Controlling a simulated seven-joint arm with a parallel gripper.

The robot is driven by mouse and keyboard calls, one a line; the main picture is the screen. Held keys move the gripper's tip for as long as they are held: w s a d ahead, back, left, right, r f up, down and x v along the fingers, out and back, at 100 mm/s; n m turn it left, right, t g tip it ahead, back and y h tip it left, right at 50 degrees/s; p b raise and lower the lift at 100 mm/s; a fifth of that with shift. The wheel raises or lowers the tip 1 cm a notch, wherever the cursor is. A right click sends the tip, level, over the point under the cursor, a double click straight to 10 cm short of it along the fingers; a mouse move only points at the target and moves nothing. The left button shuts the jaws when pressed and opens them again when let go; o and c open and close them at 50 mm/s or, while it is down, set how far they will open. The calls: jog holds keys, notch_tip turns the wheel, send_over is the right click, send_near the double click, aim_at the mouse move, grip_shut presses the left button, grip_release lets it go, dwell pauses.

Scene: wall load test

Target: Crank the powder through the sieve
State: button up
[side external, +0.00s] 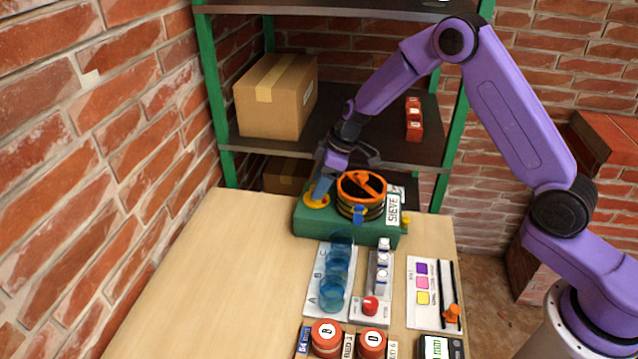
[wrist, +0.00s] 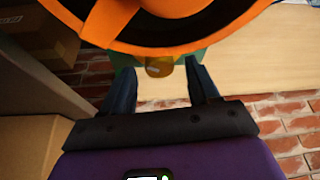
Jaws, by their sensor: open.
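The sieve (side external: 362,205) is a round drum with dark sides and an orange rim. It stands on a green base (side external: 345,229) with a "SIEVE" label at the back of the table. An orange bar (side external: 365,182) crosses its top. A yellow disc (side external: 315,201) lies on the base's left end. My gripper (side external: 317,194) points down over this disc, left of the drum. In the wrist view my gripper (wrist: 158,64) is open, with a yellow-brown knob (wrist: 160,67) between its fingertips; contact cannot be told. The orange rim (wrist: 165,48) fills the top. No powder can be made out.
Clear blue cups (side external: 333,280) stand on a lettered A, B, C strip. Small white-capped bottles (side external: 382,262), red lettered tubs (side external: 326,337), a colour card (side external: 424,283) and a display box (side external: 441,347) are nearby. The table's left side (side external: 215,285) is clear. Shelves stand behind.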

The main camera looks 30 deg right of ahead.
jog(key=shift+a+f, duration=0.15)
jog(key=shift+f, duration=0.3)
jog(key=c, duration=1)
jog(key=shift+m, duration=0.3)
jog(key=m+h, duration=0.1)
jog(key=m, duration=0.2)
jog(key=m+t+h, duration=0.1)
jog(key=m, duration=0.2)
jog(key=shift+a, duration=0.15)
jog(key=m+h, duration=0.1)
jog(key=m, duration=0.2)
jog(key=m+h, duration=0.1)
jog(key=m, duration=0.2)
jog(key=shift+s+a+t+h, duration=0.1)
jog(key=shift+a+t+h, duration=0.05)
jog(key=shift+t+h, duration=0.2)
jog(key=m+h, duration=0.1)
jog(key=m, duration=0.2)
jog(key=m+h, duration=0.1)
jog(key=m, duration=0.2)
jog(key=shift+a, duration=0.1)
jog(key=m+g, duration=0.1)
jog(key=m, duration=0.2)
jog(key=m+g+h, duration=0.1)
jog(key=m, duration=0.2)
jog(key=shift+w+a+g, duration=0.1)
jog(key=shift+w+g, duration=0.1)
jog(key=shift+g, duration=0.15)
